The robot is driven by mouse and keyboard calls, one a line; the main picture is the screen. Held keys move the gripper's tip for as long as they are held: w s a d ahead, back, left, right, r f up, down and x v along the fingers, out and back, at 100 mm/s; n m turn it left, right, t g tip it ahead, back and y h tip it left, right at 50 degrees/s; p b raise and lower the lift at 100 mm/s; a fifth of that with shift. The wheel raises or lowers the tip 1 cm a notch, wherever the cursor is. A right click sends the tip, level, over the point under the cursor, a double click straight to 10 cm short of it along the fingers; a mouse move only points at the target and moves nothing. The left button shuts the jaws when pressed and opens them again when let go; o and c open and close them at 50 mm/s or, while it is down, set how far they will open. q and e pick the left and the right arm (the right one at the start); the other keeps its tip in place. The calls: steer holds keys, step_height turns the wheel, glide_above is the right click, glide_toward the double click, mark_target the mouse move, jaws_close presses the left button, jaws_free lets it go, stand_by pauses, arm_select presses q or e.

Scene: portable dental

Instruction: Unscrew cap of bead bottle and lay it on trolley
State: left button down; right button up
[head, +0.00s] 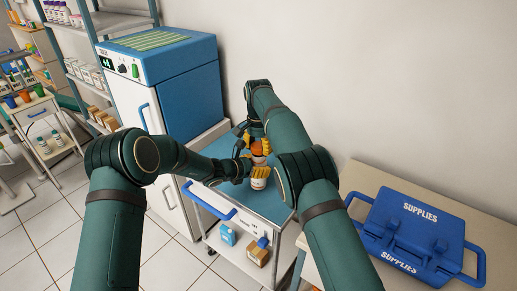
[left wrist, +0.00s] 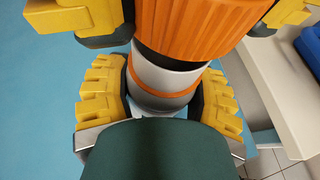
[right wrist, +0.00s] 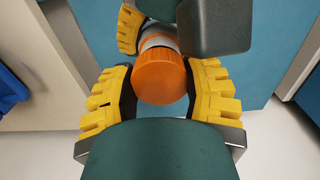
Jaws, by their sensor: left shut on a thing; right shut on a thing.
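The bead bottle (left wrist: 165,82) is white with an orange band and stands over the blue trolley top; it also shows in the head view (head: 259,183). My left gripper (head: 258,172) is the lower one and is shut around the bottle's body. The ribbed orange cap (right wrist: 160,77) is between the yellow fingers of my right gripper (right wrist: 163,90), which is shut on it above the bottle. In the left wrist view a dark strip shows between cap (left wrist: 195,25) and white body; I cannot tell whether they still touch. The trolley (head: 278,191) has a blue top.
A blue supplies case (head: 415,222) sits on a counter at the right. A blue and white cabinet (head: 190,85) stands behind the trolley at the left. The trolley's lower shelf holds a blue container (head: 228,234) and a brown box (head: 258,254). Some blue trolley top beside the bottle is bare.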

mark_target(259, 145)
steer(key=shift+r, duration=1.7)
arm_select(q)
steer(key=shift+c, duration=0.3)
jaws_free()
steer(key=shift+a, duration=0.1)
